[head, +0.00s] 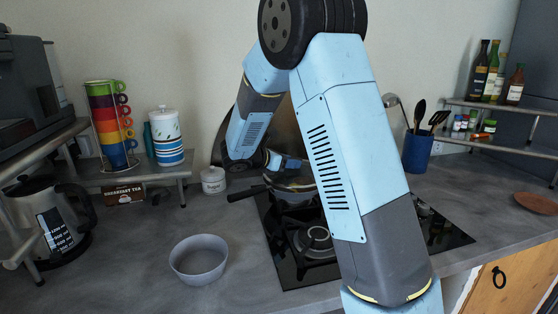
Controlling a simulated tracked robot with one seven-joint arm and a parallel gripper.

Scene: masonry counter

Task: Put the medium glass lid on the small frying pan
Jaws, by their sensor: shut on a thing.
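The small frying pan (290,198) sits on a rear burner of the black hob, with its dark handle (247,193) pointing left. The glass lid (296,182) shows as a clear, shiny disc at the pan's top. I cannot tell whether it rests on the rim or is just above it. My gripper (283,164) is at the lid, above the pan, and is shut on the lid; its fingertips are small and hard to make out. My arm hides the area right of the pan.
A grey bowl (198,260) stands on the counter left of the hob (290,268). A white lidded jar (213,180) is left of the pan. A blue utensil crock (417,153) stands right of my arm. The front burner (314,240) is empty.

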